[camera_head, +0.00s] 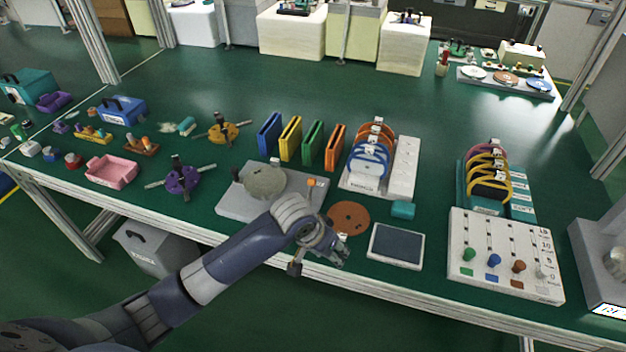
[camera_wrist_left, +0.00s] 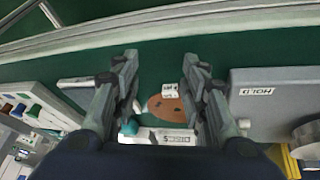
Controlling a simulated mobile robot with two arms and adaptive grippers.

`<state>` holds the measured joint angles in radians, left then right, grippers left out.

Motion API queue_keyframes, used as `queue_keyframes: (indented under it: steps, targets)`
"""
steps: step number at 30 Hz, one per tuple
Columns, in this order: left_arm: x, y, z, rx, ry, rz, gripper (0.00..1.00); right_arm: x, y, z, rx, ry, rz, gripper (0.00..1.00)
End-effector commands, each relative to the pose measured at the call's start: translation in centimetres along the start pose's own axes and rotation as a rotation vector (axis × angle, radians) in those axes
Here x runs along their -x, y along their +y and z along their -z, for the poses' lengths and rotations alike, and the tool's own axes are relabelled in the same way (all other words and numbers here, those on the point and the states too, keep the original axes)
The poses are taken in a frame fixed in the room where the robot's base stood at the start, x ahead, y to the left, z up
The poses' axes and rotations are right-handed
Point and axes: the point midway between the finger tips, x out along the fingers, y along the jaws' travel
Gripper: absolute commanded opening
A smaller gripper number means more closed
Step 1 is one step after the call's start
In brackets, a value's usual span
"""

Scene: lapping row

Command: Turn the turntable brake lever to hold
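The turntable, a round beige-grey disc (camera_head: 264,181) on a pale grey base plate (camera_head: 232,207), sits near the front middle of the bench. In the left wrist view the base plate (camera_wrist_left: 285,112) is at the right, with a HOLD label (camera_wrist_left: 258,92), and part of the round disc (camera_wrist_left: 308,133) shows. I cannot clearly make out the brake lever; my left arm covers part of the plate's front right. My left gripper (camera_head: 320,262) is over the bench's front edge, right of the plate. In the wrist view its fingers (camera_wrist_left: 158,68) are apart with nothing between them. My right gripper is not in view.
A brown disc (camera_head: 348,217) and a dark-topped pad (camera_head: 397,246) lie right of the plate. Coloured upright plates (camera_head: 290,138) and a disc rack (camera_head: 401,186) stand behind. A purple fixture (camera_head: 182,180) stands left. Open bench lies at the back.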

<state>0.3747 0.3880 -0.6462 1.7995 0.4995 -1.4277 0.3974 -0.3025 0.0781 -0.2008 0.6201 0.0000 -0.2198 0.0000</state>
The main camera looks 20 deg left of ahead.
Motion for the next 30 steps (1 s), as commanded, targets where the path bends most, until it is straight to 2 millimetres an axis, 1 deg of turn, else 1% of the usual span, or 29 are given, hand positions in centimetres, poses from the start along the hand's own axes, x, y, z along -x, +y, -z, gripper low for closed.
queue_keyframes:
  steps: [1,5,9,12,15,18,22,26,30]
  targets:
    - [0.5,-0.9,1.7,0.001,0.005,0.019,0.4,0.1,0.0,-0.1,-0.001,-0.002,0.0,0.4]
    - [1.9,-3.6,5.5,0.031,-0.004,0.067,0.4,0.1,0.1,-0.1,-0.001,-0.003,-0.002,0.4]
    - [4.2,-7.0,9.2,0.091,-0.01,0.128,0.4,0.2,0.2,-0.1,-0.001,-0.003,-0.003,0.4]
    - [6.0,-9.5,11.5,0.143,-0.008,0.169,0.4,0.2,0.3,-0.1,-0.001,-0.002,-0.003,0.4]
    - [7.6,-11.4,13.1,0.188,-0.003,0.199,0.4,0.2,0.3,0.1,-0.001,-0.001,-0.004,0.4]
    - [8.7,-12.5,14.0,0.219,0.0,0.216,0.4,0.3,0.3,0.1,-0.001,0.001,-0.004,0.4]
    - [8.8,-13.0,14.3,0.234,0.0,0.223,0.4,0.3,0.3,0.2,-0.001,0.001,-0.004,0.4]
    - [7.6,-13.3,14.3,0.236,-0.001,0.223,0.4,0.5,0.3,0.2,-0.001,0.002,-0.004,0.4]
    - [5.2,-13.8,14.2,0.236,-0.002,0.223,0.4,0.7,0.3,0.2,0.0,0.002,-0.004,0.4]
